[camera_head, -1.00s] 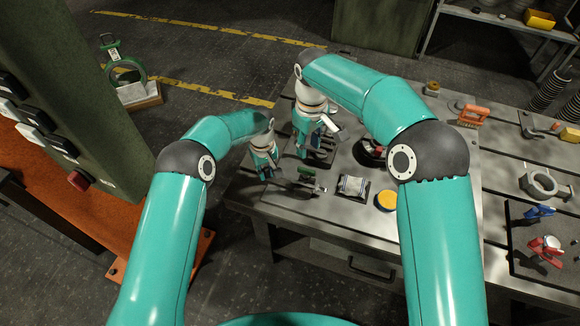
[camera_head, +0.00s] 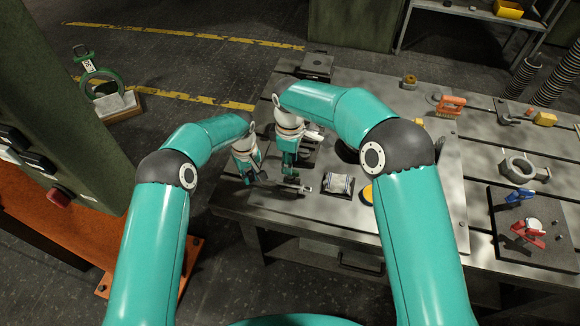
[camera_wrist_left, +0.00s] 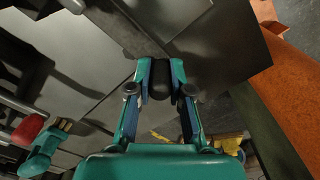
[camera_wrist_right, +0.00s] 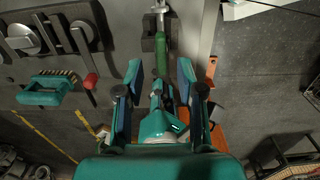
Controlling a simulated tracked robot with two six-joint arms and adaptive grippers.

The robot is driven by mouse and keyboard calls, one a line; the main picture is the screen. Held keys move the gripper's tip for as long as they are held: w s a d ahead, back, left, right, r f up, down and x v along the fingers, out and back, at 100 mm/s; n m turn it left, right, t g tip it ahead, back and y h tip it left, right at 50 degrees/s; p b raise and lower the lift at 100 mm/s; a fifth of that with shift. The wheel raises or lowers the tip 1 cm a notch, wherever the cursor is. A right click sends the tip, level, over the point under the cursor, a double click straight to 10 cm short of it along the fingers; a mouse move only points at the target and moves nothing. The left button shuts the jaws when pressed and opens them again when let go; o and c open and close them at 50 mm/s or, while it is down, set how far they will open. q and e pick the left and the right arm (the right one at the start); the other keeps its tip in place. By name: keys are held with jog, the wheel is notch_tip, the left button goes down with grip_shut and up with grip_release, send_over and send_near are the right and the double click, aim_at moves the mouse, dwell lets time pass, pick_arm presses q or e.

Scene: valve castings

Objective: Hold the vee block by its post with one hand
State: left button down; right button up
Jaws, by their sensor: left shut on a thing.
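My left gripper (camera_head: 249,179) is low over the near left corner of the bench. In the left wrist view its fingers (camera_wrist_left: 160,70) are shut on a dark rounded upright piece, which I take to be the vee block's post (camera_wrist_left: 161,84). The block below cannot be made out clearly. My right gripper (camera_head: 287,173) is close to its right. In the right wrist view its fingers (camera_wrist_right: 160,78) stand wide apart. A green-handled tool (camera_wrist_right: 162,58) lies in line with the gap between them; I see no contact.
A pale grey piece (camera_head: 339,181) on a black pad and a yellow disc (camera_head: 367,193) lie to the right. A brush (camera_head: 450,105), a ring casting (camera_head: 520,168) and a dark mat with clamps (camera_head: 508,225) are further right. The bench's left edge is close to my left gripper.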

jog(key=shift+f, duration=1.7)
grip_shut()
